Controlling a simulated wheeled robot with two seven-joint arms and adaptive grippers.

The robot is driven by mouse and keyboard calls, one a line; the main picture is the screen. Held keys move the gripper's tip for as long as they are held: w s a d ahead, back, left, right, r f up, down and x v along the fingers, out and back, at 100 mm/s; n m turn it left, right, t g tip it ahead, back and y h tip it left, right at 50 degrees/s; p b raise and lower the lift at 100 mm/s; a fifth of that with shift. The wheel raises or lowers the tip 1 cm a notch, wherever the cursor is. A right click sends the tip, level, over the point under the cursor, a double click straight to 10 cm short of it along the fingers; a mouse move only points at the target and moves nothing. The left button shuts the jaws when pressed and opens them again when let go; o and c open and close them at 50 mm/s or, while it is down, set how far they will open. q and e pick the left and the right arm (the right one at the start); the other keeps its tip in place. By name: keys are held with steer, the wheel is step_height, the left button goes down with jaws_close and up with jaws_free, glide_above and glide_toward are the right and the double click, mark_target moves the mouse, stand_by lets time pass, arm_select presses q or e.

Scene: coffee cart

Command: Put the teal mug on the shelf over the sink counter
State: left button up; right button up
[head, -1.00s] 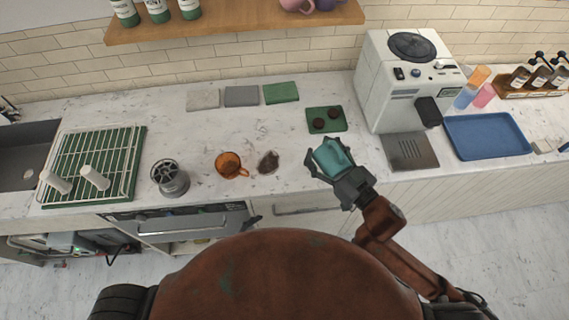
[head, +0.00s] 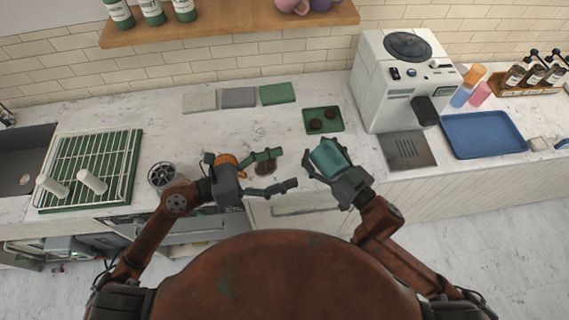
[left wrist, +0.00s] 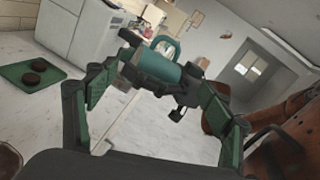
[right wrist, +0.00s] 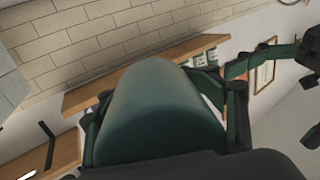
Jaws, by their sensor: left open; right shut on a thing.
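The teal mug (head: 327,158) is held by my right gripper (head: 326,166), which is shut on it above the front of the counter. The mug fills the middle of the right wrist view (right wrist: 150,105) and also shows in the left wrist view (left wrist: 160,68), lying tilted between the fingers. My left gripper (head: 282,171) is open and empty to the left of the mug, its fingers pointing toward it. The wooden shelf (head: 230,30) hangs on the tiled wall; bottles (head: 152,12) and pink and purple mugs (head: 292,5) stand on it.
A metal canister (head: 162,174), a dish rack (head: 90,168), a green tray (head: 310,128) and the coffee machine (head: 385,95) stand on the counter. Cloths (head: 238,97) lie at the back.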

mark_target(326, 155)
arm_select(q)
steer(key=shift+m, duration=0.3)
steer(key=x, duration=1.2)
steer(key=shift+s+r, duration=0.1)
steer(key=shift+r, duration=0.15)
arm_select(e)
steer(key=shift+r, duration=0.1)
arm_select(q)
steer(key=shift+s+d, duration=0.1)
steer(key=c, duration=1.4)
steer(key=shift+r, duration=0.1)
steer(key=shift+c, duration=0.9)
arm_select(e)
steer(key=o, duration=1.5)
arm_select(q)
steer(key=c, duration=0.3)
arm_select(e)
steer(key=o, duration=0.7)
arm_select(q)
steer(key=shift+c, duration=0.2)
